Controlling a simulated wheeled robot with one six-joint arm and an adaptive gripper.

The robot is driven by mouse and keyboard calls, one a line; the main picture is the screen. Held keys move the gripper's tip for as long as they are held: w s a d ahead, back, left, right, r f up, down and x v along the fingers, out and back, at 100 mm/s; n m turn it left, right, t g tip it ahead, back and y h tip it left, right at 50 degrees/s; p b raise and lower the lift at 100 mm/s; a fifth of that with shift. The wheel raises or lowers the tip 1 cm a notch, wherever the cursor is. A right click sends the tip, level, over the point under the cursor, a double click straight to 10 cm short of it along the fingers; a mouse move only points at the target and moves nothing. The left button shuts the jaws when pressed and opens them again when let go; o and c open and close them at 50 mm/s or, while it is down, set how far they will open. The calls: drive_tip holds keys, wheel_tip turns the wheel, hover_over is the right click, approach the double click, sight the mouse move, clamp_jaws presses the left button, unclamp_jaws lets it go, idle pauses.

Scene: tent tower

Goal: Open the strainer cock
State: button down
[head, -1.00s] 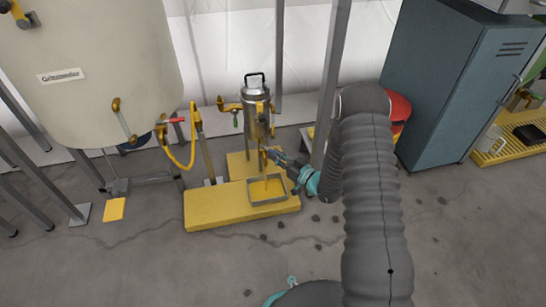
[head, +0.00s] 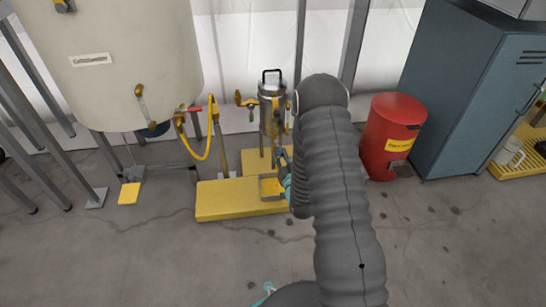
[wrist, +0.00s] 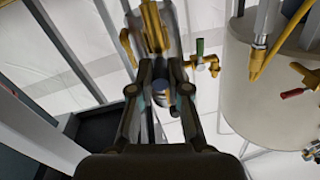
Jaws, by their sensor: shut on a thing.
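The strainer (head: 268,108) is an upright grey metal cylinder with a black top handle, above the yellow base in the head view. Brass fittings are on its sides. The strainer cock is low on it, at the brass part (wrist: 153,30) ahead of my fingers in the wrist view. My gripper (head: 284,160) is at the strainer's lower right, partly hidden by my arm. In the wrist view my gripper (wrist: 158,72) has its fingers closed in around the cock's handle. The exact grip and the handle's angle are hard to make out.
A yellow base (head: 225,205) with a small tray (head: 270,196) stands under the strainer. A large tank (head: 120,85) with a yellow hose (head: 190,150) is left. A red bin (head: 388,130) and blue-grey cabinet (head: 455,100) are right.

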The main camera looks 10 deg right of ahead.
idle(0.4)
drive_tip(key=c, duration=1.1)
unclamp_jaws()
drive_tip(key=shift+d, duration=0.1)
drive_tip(key=shift+c, duration=0.2)
drive_tip(key=shift+s, duration=0.25)
drive_tip(key=s, duration=1.1)
drive_tip(key=shift+s+d, duration=0.25)
drive_tip(key=shift+d, duration=0.15)
